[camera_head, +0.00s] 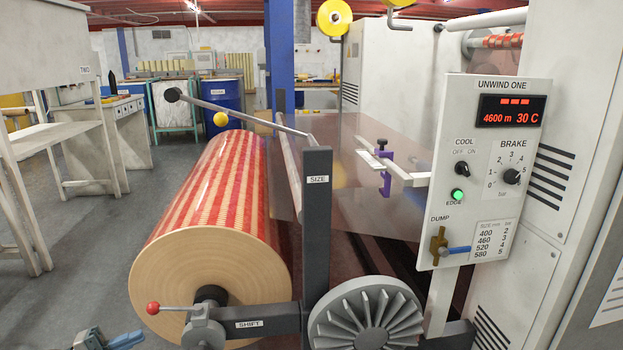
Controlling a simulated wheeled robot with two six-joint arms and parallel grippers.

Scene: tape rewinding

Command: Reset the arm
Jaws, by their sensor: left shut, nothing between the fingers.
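My left gripper (125,340) shows only in part at the bottom left edge, its blue fingertips shut and empty. It is low, in front of and left of the large roll, apart from it. A metal arm (245,114) runs from the dark post marked SIZE (317,220) up and left to a black round end (173,95). A yellow ball (220,118) shows just below this arm. The arm's end is above the red and cream striped roll (215,190) and looks apart from it. My right gripper is not in view.
A red-knobbed lever (153,308) and the SHIFT bar (262,323) sit before the roll. A grey finned wheel (366,318) stands right of them. The UNWIND ONE panel (490,170) shows 4600 m and 30 C. Grey floor (80,260) left of the roll is clear.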

